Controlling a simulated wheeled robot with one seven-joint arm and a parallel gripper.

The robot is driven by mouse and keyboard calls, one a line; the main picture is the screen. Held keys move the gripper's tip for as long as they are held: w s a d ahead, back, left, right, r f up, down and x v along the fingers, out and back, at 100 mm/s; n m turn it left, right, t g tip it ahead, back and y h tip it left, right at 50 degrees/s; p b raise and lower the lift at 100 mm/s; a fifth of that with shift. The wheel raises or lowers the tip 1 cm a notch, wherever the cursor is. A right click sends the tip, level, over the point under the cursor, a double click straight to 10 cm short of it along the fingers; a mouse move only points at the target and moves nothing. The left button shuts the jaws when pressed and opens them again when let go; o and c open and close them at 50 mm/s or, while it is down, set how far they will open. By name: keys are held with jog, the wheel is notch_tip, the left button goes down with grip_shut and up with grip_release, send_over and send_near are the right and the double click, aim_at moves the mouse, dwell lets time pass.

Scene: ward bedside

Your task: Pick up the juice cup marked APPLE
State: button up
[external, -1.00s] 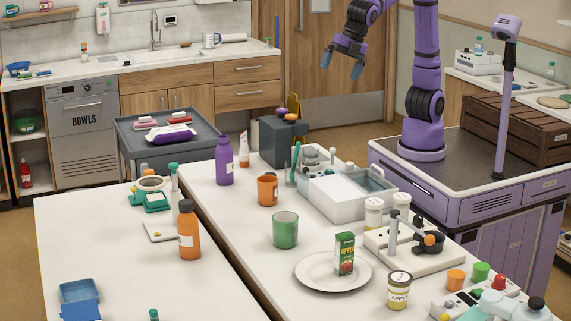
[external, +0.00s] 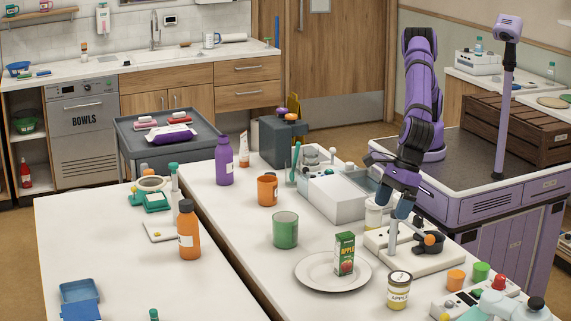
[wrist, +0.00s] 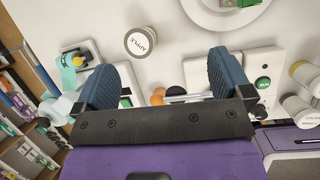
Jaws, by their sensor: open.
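The juice cup marked APPLE (external: 399,291) is a short cup with a pale lid and a yellow-and-white label, upright on the near table. In the wrist view its round lid (wrist: 140,42) reads APPLE, ahead of my fingers and between their lines, apart from both. A green carton also marked APPLE (external: 345,254) stands on a white plate (external: 309,280) to the cup's left. My gripper (external: 394,202) is open and empty, above the table behind the cup, over the device with the black ring; its blue fingers also show in the wrist view (wrist: 165,76).
The device with a black ring and orange knob (external: 385,246) lies below my gripper. White-lidded jars (external: 373,217) stand beside it. Orange (external: 456,281) and green cups and a control panel (external: 467,302) are right of the APPLE cup. A green tumbler (external: 285,231) stands further left.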

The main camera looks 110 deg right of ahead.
aim_at(401, 277)
jog(key=a+f+n, duration=0.1)
jog(key=a+f, duration=0.1)
jog(key=f, duration=0.2)
jog(key=a+f+n, duration=0.1)
jog(key=a+f, duration=0.1)
jog(key=f, duration=0.2)
jog(key=s+a+f+n, duration=0.1)
jog(key=a+f, duration=0.2)
jog(key=f, duration=0.1)
jog(key=shift+a, duration=0.1)
jog(key=x, duration=0.4)
jog(key=shift+s+f, duration=0.25)
jog(key=shift+f, duration=0.05)
jog(key=shift+w+f, duration=0.25)
jog(key=shift+f, duration=0.25)
jog(key=c, duration=1.1)
jog(key=shift+r, duration=0.1)
